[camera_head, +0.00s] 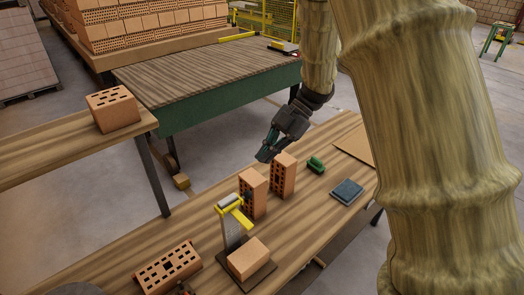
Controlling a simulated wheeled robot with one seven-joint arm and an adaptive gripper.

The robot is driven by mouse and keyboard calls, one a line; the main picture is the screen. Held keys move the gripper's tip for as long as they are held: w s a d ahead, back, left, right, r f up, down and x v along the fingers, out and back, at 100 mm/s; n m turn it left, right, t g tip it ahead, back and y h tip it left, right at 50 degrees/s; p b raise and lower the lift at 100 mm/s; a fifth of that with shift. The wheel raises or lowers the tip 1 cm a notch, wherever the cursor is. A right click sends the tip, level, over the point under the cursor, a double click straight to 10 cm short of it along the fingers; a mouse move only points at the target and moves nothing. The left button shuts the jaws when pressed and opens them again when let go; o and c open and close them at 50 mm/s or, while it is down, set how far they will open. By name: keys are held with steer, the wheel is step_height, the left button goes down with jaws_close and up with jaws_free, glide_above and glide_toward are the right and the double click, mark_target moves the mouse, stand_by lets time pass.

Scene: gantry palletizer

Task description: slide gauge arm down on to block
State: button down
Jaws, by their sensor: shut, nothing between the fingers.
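The height gauge (232,230) stands upright on a dark base plate at the front middle of the wooden bench. Its yellow arm (237,208) sits near the top of the upright scale. An orange block (249,258) lies on the base plate, with a visible gap below the yellow arm. My gripper (264,157) is shut and empty. It hangs above and behind the gauge, near two standing perforated bricks, apart from the gauge arm. Whether it touches a brick is hard to tell.
Two perforated bricks (283,175) stand upright behind the gauge. Another brick (168,268) lies at the front left. A green object (315,165) and a blue-grey block (347,191) sit to the right. A green-sided table (207,75) stands behind. One brick (113,108) rests on the left board.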

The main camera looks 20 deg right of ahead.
steer(key=s+a+f+p, duration=0.2)
steer(key=s+a, duration=0.1)
glide_above(251, 195)
steer(key=f, duration=0.3)
steer(key=f+p, duration=0.1)
steer(key=shift+w+f, duration=0.25)
steer(key=shift+w, duration=0.05)
steer(key=shift+f, duration=0.3)
step_height(251, 195, down, 2)
steer(key=shift+f+p, duration=0.25)
steer(key=shift+p, duration=0.35)
steer(key=shift+s+d+r, duration=0.1)
steer(key=shift+s+r, duration=0.1)
steer(key=shift+s, duration=0.1)
step_height(251, 195, down, 17)
steer(key=b, duration=0.6)
steer(key=shift+w+r, duration=0.15)
steer(key=shift+r, duration=0.05)
